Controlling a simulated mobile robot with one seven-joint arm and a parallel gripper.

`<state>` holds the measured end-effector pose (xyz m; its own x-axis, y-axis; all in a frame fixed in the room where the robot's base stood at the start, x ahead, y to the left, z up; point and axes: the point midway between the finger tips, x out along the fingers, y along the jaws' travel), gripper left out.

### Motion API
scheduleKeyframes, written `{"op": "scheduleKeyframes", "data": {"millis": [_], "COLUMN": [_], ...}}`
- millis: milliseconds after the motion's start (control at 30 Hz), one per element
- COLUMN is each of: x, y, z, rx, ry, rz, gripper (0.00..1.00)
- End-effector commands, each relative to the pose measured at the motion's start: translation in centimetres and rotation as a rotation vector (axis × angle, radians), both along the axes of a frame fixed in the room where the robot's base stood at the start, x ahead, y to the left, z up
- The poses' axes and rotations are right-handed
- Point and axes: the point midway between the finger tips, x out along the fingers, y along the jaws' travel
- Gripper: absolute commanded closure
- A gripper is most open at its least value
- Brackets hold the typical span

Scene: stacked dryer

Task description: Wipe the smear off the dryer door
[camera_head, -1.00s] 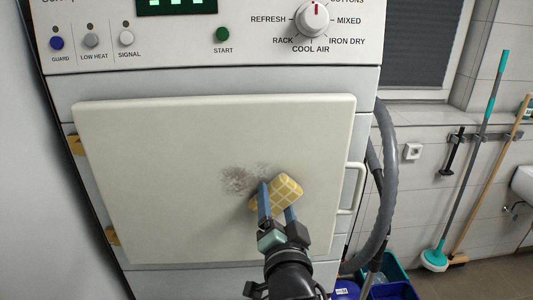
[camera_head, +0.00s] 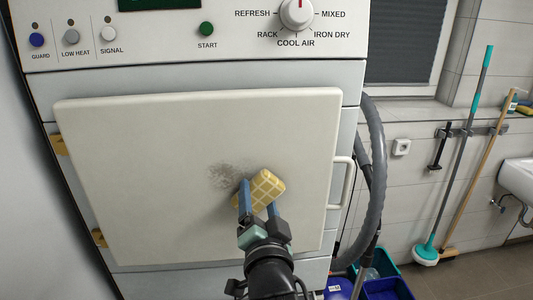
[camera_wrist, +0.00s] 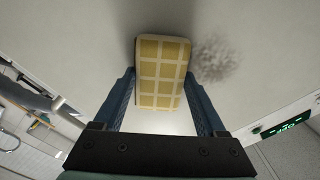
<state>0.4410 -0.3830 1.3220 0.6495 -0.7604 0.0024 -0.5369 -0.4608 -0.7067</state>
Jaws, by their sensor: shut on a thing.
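The dryer door (camera_head: 130,180) is a closed white panel with a white handle on its right edge. A grey speckled smear (camera_head: 224,175) lies near its middle and also shows in the wrist view (camera_wrist: 213,60). My gripper (camera_head: 257,197) is shut on a yellow sponge (camera_head: 264,186) with a pale grid pattern. The sponge (camera_wrist: 161,72) sits between the two blue fingers in the wrist view. It is at the door face, just right of and slightly below the smear in the head view. I cannot tell if it touches the door.
The door handle (camera_head: 344,183) sticks out right of the sponge. A grey hose (camera_head: 375,165) runs down the dryer's right side. A mop (camera_head: 463,150) leans on the tiled wall, with blue bins (camera_head: 387,289) on the floor. The control panel (camera_head: 180,35) is above the door.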

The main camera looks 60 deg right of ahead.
Motion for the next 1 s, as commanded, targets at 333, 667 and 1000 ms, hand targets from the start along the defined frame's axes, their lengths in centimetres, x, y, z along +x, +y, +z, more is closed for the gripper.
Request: {"op": "scheduleKeyframes", "data": {"millis": [333, 667, 1000], "x": [2.1, 3.3, 4.5], "y": [2.1, 3.2, 4.4], "z": [-0.1, -0.2, 0.0], "rx": [-0.001, -0.002, -0.001], "ry": [-0.001, -0.003, 0.000], "rz": [0.006, 0.007, 0.002], "gripper": [0.71, 0.71, 0.71]}}
